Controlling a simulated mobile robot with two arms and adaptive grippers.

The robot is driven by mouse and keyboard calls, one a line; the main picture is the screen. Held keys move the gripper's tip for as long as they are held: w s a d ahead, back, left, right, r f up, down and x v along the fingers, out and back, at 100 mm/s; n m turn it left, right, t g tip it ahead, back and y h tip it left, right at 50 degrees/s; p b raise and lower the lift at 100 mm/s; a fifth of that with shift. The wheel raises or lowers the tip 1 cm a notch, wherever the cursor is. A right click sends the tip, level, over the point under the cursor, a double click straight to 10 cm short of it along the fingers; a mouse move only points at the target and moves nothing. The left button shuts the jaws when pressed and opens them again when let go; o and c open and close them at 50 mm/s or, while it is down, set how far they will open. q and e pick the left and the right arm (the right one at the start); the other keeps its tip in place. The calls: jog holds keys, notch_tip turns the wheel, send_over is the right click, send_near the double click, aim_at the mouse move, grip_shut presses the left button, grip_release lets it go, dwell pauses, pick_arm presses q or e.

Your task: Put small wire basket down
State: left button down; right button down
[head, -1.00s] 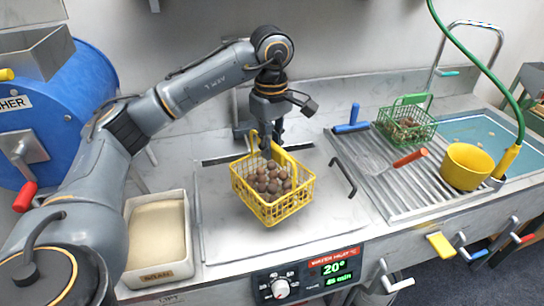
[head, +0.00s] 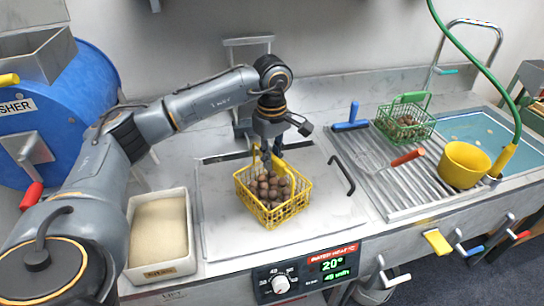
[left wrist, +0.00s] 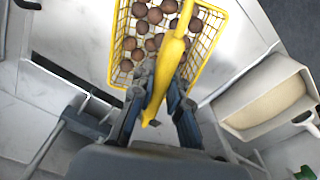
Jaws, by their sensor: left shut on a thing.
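The small wire basket (head: 272,214) is yellow and full of brown chestnuts. It is upright over the pale lid plate in the middle of the counter, at or very near its surface; I cannot tell whether it touches. My left gripper (head: 267,158) points down above the basket's back part. In the left wrist view my left gripper (left wrist: 158,92) is shut on the yellow handle, which runs between its fingers, and the basket (left wrist: 221,62) with its chestnuts shows beyond. My right gripper is not in view.
A pale bin (head: 160,270) of sandy material stands left of the plate (head: 335,215). A black handle (head: 343,175) is on the plate's right. Further right are a ribbed drainboard (head: 385,185), a green basket (head: 420,132) and a yellow cup (head: 465,165). A blue drum (head: 75,90) is at left.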

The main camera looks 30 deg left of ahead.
pick_arm(q)
jog(key=c, duration=1.3)
grip_release()
jog(key=shift+r, duration=0.45)
notch_tip(320, 180, up, 10)
jog(key=shift+r+b, duration=0.1)
jog(key=shift+b, duration=0.5)
jog(key=shift+r, duration=0.55)
